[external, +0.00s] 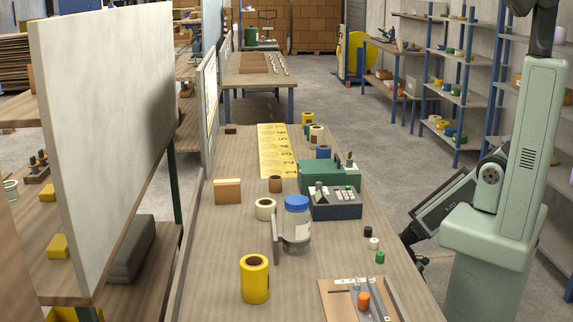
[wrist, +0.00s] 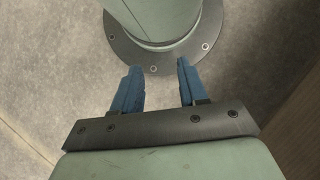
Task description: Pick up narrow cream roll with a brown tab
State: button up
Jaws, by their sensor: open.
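A cream roll (external: 265,208) stands on the wooden table in the external view, left of a clear jar with a blue lid. Another cream roll with a brown band (external: 316,136) stands farther back, near the yellow numbered strip. I cannot tell at this size which has the brown tab. My gripper (wrist: 158,68) is open and empty in the wrist view, its blue fingers apart over the floor by my base. In the external view it hangs low beyond the table's right edge, mostly hidden and away from both rolls.
The jar (external: 297,228) stands close to the nearer cream roll. A yellow roll (external: 255,283), a brown roll (external: 275,184), a green machine (external: 328,176) and a dark keypad box (external: 336,206) share the table (external: 215,262). A tall pale panel (external: 105,130) stands left. The table's left front is clear.

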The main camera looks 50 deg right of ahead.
dwell(0.3)
jog(key=o, duration=1)
jog(key=shift+w, duration=0.1)
